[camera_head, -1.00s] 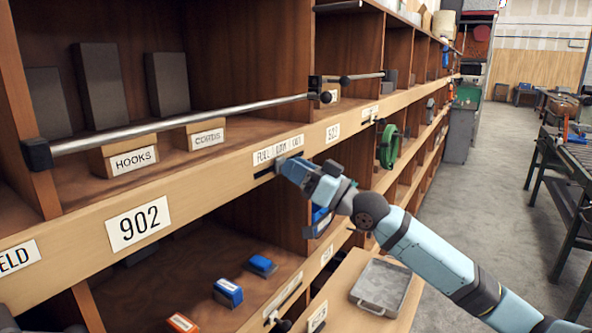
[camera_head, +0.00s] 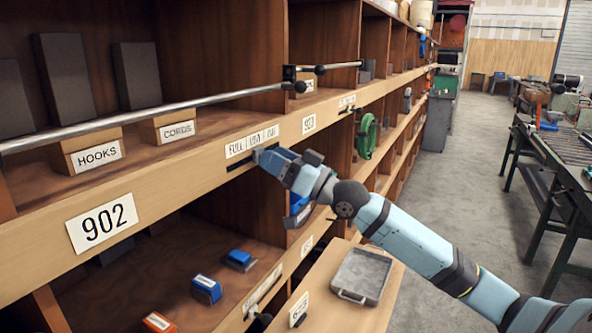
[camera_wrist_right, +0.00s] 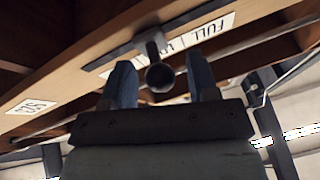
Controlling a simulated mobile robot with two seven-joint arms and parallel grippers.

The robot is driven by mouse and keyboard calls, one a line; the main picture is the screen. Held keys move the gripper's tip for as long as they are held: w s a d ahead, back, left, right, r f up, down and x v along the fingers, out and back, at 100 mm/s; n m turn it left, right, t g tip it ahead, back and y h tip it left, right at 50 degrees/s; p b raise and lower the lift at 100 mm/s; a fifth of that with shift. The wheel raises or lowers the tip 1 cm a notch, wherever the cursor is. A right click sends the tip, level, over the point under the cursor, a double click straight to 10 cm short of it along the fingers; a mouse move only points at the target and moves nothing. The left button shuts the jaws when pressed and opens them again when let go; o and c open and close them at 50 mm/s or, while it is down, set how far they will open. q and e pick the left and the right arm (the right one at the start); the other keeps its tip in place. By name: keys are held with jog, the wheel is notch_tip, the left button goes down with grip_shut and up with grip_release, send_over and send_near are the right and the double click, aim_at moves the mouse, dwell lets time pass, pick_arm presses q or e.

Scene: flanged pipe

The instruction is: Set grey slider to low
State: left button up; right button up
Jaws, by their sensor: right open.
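The slider's white label (camera_head: 252,140), reading FULL, LOW and OUT, is on the wooden shelf edge above a dark slot (camera_head: 239,167). My right gripper (camera_head: 262,156) is at this slot, below the label's right half. In the right wrist view the grey slider's round knob (camera_wrist_right: 159,76) and short stem sit between the two fingers of my open right gripper (camera_wrist_right: 161,82). A small gap shows on each side of the knob. The stem covers part of the label beside FULL, around LOW, so the exact setting cannot be told. My left gripper is not in view.
A metal rail (camera_head: 150,118) runs in front of the upper shelf, above the label. A green coil (camera_head: 366,137) hangs farther along. A grey tray (camera_head: 361,275) lies on a wooden surface below my right arm. The aisle floor (camera_head: 440,220) is clear.

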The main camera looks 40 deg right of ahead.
jog(key=b+v, duration=0.4)
jog(key=v, duration=0.9)
jog(key=shift+s+b, duration=0.2)
jog(key=shift+b, duration=0.2)
jog(key=shift+d+f, duration=0.1)
jog(key=shift+d, duration=0.05)
notch_tip(320, 180, down, 25)
jog(key=s+m+g+h+p, duration=0.2)
jog(key=m+g+h+p, duration=0.15)
jog(key=h, duration=0.35)
jog(key=s+a+f+n+g+p, duration=0.1)
jog(key=s+a+f, duration=0.3)
jog(key=a+f, duration=0.2)
jog(key=s+a+f+n+g+p, duration=0.1)
jog(key=s+a+f+g+p, duration=0.1)
jog(key=s+a+f, duration=0.2)
jog(key=s+a+f+n+g+p, duration=0.1)
jog(key=s+a+f, duration=0.4)
jog(key=a+f, duration=0.5)
jog(key=shift+s+a+f+g+h, duration=0.15)
jog(key=shift+a+g, duration=0.15)
jog(key=shift+a, duration=0.65)
jog(key=shift+w+a+g+h, duration=0.15)
jog(key=shift+a+g, duration=0.1)
jog(key=shift+a, duration=0.65)
jog(key=shift+s, duration=0.1)
